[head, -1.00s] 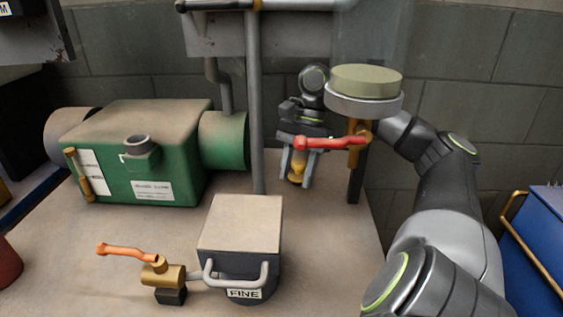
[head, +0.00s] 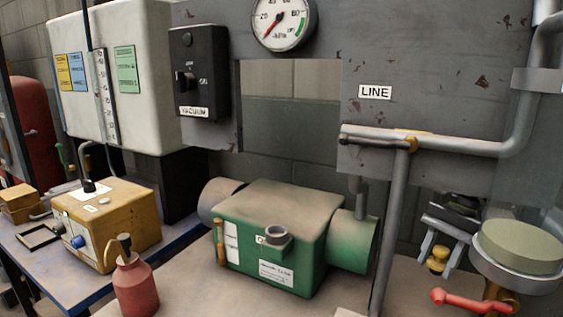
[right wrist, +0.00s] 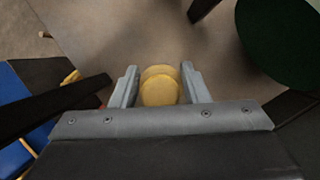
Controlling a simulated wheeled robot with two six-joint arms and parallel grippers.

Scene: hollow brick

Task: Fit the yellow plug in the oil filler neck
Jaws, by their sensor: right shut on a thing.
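The yellow plug (head: 438,260) is between the fingers of my right gripper (head: 437,252), which is shut on it and holds it above the bench. The plug also shows in the right wrist view (right wrist: 160,86) between both fingers (right wrist: 160,88). My left gripper is not in view.
A vertical grey pipe (head: 392,230) stands between the pump and my right gripper. A round-topped vessel (head: 520,250) and red lever (head: 472,302) are close to the gripper's right. A red oil can (head: 135,287) and yellow box (head: 115,220) are left.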

